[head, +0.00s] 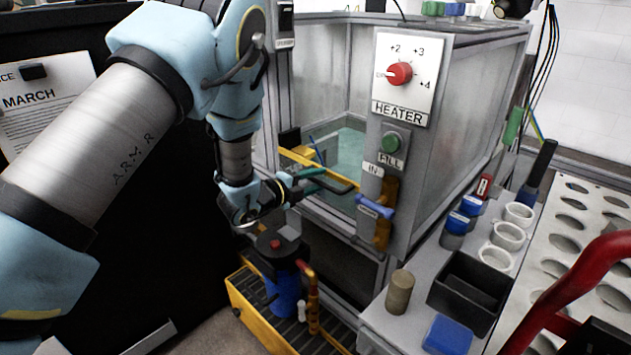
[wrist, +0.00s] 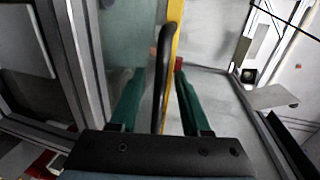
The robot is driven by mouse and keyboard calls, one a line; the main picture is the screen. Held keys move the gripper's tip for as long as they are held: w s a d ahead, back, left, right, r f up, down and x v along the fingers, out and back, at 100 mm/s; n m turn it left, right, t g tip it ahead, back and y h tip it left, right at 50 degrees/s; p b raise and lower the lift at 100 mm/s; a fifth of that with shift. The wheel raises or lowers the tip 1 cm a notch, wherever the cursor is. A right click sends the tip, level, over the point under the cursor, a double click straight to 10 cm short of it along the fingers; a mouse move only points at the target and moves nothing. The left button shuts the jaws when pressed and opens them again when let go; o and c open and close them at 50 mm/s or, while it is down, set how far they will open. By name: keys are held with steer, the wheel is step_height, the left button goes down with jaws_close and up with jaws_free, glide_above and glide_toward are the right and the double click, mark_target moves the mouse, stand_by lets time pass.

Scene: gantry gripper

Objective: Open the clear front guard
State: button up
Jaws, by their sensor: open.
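The clear front guard (head: 318,105) is on the front of the grey machine, with a yellow rail (head: 296,158) along its lower edge. A dark bar handle (head: 338,187) stands out from the rail. In the wrist view the handle (wrist: 160,75) curves out from the yellow rail (wrist: 174,30), with part of the clear pane (wrist: 125,45) to the left. My gripper (head: 314,178) is at the handle, its green fingers open. In the wrist view the handle lies between the two fingers (wrist: 156,88), with gaps visible on both sides. Whether either finger touches it is unclear.
Right of the opening is a post with the red heater knob (head: 399,74), a green button (head: 390,142) and a blue-handled valve (head: 374,206). Below my gripper stands a blue pump (head: 285,292) on a yellow-edged base. A bench with cups (head: 508,236) and a black tray (head: 470,293) is at right.

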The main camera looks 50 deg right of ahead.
steer(key=b+v, duration=0.1)
steer(key=v, duration=0.9)
steer(key=shift+a, duration=0.4)
